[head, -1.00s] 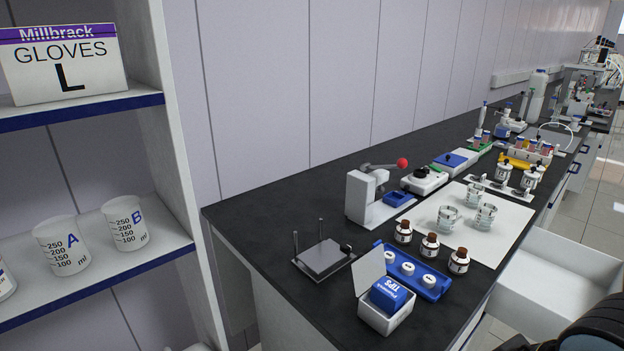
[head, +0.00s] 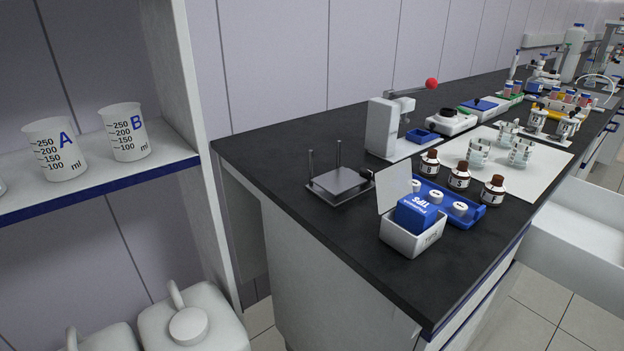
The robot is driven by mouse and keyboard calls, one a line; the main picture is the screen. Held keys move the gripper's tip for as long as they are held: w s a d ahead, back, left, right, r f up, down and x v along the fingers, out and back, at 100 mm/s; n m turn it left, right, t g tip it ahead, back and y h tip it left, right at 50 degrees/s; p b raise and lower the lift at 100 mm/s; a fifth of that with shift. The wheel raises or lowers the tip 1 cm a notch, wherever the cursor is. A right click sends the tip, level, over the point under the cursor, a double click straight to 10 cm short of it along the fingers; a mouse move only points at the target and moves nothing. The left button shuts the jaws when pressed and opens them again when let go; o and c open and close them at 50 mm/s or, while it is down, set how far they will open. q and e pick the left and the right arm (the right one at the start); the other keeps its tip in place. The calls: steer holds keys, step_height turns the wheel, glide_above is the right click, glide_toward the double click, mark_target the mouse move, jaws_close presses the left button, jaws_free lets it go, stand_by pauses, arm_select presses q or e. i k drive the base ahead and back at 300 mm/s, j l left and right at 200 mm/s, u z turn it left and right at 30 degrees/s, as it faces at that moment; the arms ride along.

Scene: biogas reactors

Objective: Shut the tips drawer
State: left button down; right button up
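A white drawer (head: 578,238) stands pulled out from the front of the bench at the right edge of the head view. Its label is not visible, so I cannot tell from it whether this is the tips drawer. The part of its inside that shows looks empty, and its right end is cut off by the frame. An open white box (head: 412,238) with a blue insert marked TIPS (head: 415,214) stands on the bench's near end. Neither of my grippers is in view.
The dark bench (head: 285,165) carries brown bottles (head: 457,176), a blue tray (head: 465,215) and a small press (head: 382,128). Shelves with beakers (head: 128,132) stand at left, above white canisters (head: 195,325). Tiled floor (head: 525,315) shows clear before the drawer.

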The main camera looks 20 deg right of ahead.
mark_target(575, 240)
steer(key=k+l, duration=0.4)
steer(key=k+l+z, duration=0.15)
steer(key=z, duration=0.25)
steer(key=k+l+z, duration=0.1)
steer(key=l+z, duration=0.35)
steer(key=k+l+z, duration=0.1)
steer(key=l+z, duration=0.3)
steer(key=j+z, duration=0.15)
steer(key=z, duration=0.35)
